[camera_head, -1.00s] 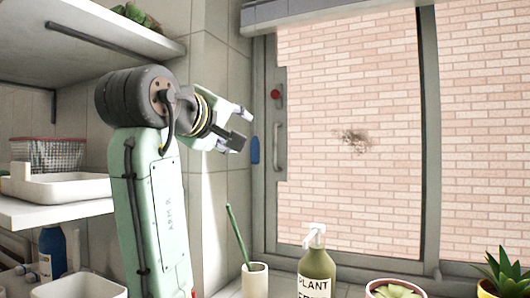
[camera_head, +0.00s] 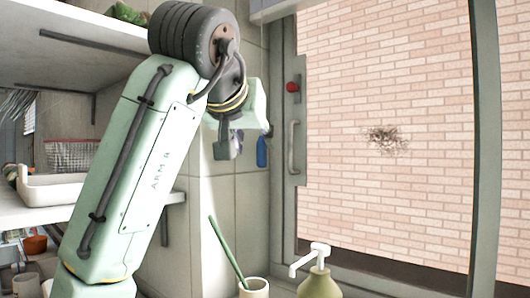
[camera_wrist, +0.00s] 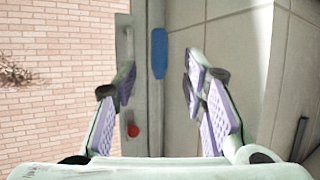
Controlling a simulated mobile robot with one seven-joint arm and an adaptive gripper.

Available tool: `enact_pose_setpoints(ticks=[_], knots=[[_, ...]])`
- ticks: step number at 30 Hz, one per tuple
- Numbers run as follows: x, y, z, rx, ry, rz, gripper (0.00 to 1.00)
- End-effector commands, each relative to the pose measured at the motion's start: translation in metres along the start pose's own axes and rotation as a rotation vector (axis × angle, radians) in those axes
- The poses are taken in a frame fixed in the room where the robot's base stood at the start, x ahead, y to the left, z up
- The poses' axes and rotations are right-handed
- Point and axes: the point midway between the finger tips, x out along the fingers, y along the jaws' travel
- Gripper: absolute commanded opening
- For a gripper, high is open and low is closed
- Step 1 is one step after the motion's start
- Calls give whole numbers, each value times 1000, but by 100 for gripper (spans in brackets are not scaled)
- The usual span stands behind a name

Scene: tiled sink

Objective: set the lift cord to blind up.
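A blue elongated piece (camera_head: 261,152) hangs against the wall beside the window frame; it may be the lift cord's pull, but no thin cord can be made out. In the wrist view the blue piece (camera_wrist: 159,53) lies upright between the directions of my two fingers, beyond their tips. My gripper (camera_wrist: 160,72) is open and empty, with a clear gap between its pads. In the head view my gripper (camera_head: 245,142) is just left of the blue piece, partly hidden by my wrist. A grey blind housing (camera_head: 275,9) shows at the window's top.
The window frame has a red knob (camera_head: 293,87) and a handle (camera_head: 294,148). Shelves (camera_head: 75,40) with a white tray (camera_head: 52,188) stand left. Below are a cup (camera_head: 253,289) with a green stick and a pump bottle (camera_head: 319,284).

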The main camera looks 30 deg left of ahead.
Motion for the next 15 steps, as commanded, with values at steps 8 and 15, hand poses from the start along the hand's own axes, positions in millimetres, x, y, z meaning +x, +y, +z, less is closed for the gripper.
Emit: enact_pose_setpoints(ticks=[8,15], knots=[[53,0,-2,-2,-2,0,39],[80,0,-1,-3,0,0,39]])
